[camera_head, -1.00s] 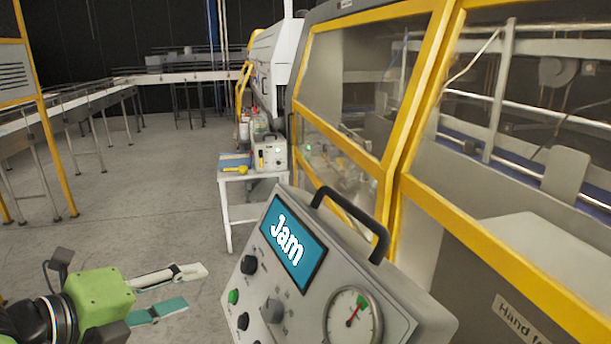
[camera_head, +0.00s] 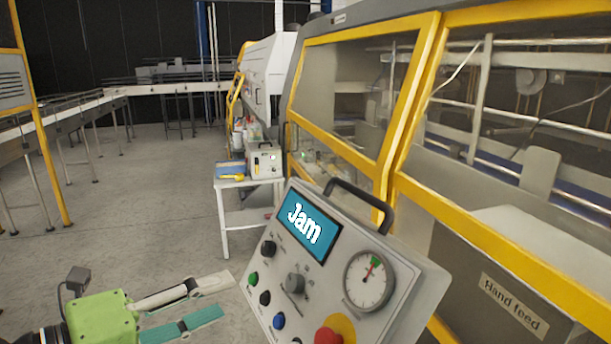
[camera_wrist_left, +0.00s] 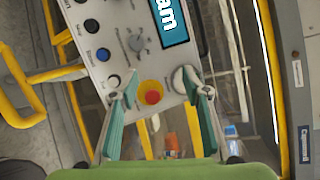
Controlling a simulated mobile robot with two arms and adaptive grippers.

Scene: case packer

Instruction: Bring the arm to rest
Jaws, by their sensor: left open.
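My left gripper (camera_head: 228,294) is low at the left in the head view, green-bodied, with its two fingers apart and nothing between them. Its fingertips point at the left side of the grey control panel (camera_head: 338,262). In the left wrist view the open fingers (camera_wrist_left: 160,84) frame the panel's lower part, with a red button (camera_wrist_left: 152,97) on a yellow base between them. Whether the fingers touch the panel cannot be told. The panel's blue screen (camera_head: 310,224) reads "Jam". My right gripper is not in view.
The yellow-framed packer (camera_head: 410,130) with clear guards fills the right side. A "Hand feed" label (camera_head: 514,304) is at lower right. A white side table (camera_head: 240,185) stands behind the panel. Conveyors (camera_head: 60,120) run along the left and back. The floor at left is clear.

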